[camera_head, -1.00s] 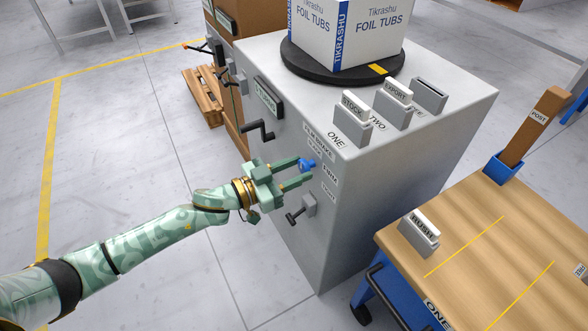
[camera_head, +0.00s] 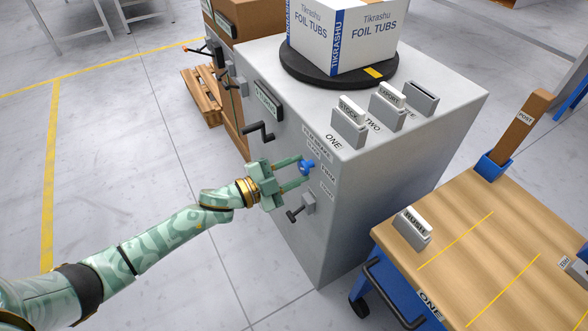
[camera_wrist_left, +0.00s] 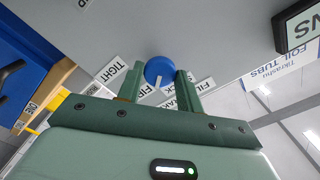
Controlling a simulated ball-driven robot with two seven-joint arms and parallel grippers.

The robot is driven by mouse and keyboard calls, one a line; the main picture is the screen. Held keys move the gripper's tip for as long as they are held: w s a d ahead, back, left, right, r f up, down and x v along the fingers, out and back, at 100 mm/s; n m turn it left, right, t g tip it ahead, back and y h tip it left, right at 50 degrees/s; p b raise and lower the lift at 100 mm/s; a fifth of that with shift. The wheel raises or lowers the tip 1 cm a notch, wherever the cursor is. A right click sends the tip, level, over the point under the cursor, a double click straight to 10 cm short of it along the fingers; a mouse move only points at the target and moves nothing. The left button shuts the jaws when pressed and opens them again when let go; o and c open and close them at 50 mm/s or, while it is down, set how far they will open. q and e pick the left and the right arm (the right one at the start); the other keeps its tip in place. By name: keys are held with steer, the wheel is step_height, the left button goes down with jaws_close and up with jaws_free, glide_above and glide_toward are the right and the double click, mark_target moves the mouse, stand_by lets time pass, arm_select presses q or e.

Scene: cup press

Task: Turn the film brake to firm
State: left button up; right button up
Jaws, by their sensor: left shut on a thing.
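The film brake knob (camera_head: 307,167) is a small blue dial on the left face of the grey machine. In the left wrist view the round blue knob (camera_wrist_left: 160,71) sits between my fingers, with a pale pointer mark on its lower edge. Labels ring it; one reads TIGHT (camera_wrist_left: 112,72), and a FIRM label is partly hidden by the fingers. My left gripper (camera_head: 300,173) is shut on the knob. My right gripper is not in view.
Black crank handles (camera_head: 259,132) and a lower lever (camera_head: 303,208) stick out near my left gripper. A turntable (camera_head: 300,73) with a foil tubs box is on top. A wooden cart (camera_head: 440,240) stands to the right.

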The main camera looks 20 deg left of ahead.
arm_select(q)
steer(key=shift+m, duration=0.4)
steer(key=shift+f+m, duration=0.1)
steer(key=shift+m, duration=0.2)
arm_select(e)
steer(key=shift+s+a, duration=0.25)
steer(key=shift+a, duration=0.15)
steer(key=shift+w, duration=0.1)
arm_select(q)
steer(key=o, duration=1)
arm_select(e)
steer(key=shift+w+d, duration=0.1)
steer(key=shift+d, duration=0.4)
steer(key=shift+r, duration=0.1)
